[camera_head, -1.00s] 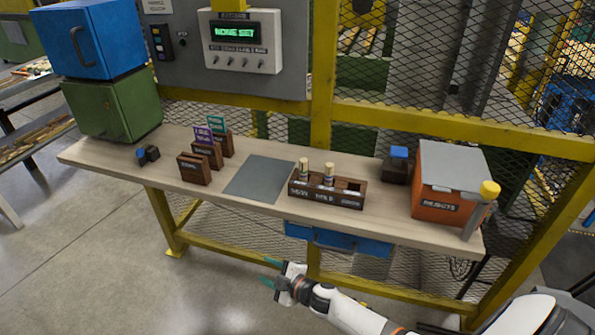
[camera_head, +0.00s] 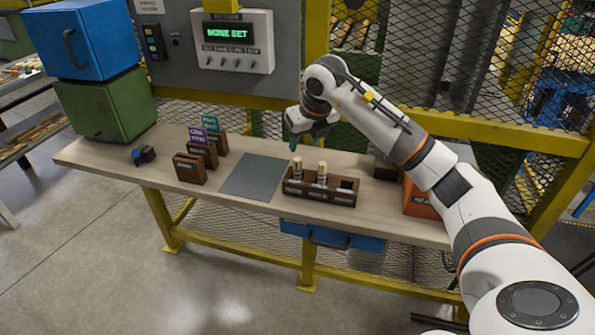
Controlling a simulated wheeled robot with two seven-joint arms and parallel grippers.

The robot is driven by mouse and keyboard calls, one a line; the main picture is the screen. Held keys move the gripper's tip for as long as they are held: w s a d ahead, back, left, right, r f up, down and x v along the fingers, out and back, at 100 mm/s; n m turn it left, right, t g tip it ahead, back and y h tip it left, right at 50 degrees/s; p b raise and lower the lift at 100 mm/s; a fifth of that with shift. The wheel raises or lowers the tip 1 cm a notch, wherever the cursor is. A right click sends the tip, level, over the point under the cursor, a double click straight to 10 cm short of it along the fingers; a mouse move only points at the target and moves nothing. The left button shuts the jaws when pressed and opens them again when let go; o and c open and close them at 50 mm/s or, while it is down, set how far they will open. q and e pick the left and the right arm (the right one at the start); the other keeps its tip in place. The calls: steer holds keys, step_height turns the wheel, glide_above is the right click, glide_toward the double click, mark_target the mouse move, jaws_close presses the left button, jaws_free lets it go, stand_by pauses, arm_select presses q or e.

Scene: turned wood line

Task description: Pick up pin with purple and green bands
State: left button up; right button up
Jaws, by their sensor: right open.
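Two pale wooden pins stand upright in a dark wooden tray (camera_head: 330,197) with several compartments on the bench. The left pin (camera_head: 297,169) is in the left part of the tray, and the other pin (camera_head: 322,174) is near the middle. Their bands are too small to tell by colour, so I cannot say which has purple and green. My right gripper (camera_head: 306,143) is open and empty, with teal fingertips pointing down, just above and behind the pins. It appears apart from them. My left gripper is not in view.
A grey mat (camera_head: 256,177) lies bare left of the tray. Small brown card holders (camera_head: 190,169) with purple and green signs stand further left. My right arm partly hides an orange box (camera_head: 420,199) at the right. A yellow-framed mesh fence stands behind the bench.

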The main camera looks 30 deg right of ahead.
mark_target(298, 159)
steer(key=p+x, duration=0.1)
steer(key=x, duration=0.3)
steer(key=shift+w+f, duration=0.1)
steer(key=shift+f, duration=0.25)
steer(key=shift+s+a+p+x, duration=0.15)
steer(key=shift+p+x, duration=0.25)
steer(key=shift+x, duration=0.95)
steer(key=shift+s+a+p+x, duration=0.15)
steer(key=shift+p+x, duration=0.25)
steer(key=shift+x, duration=0.9)
jaws_close()
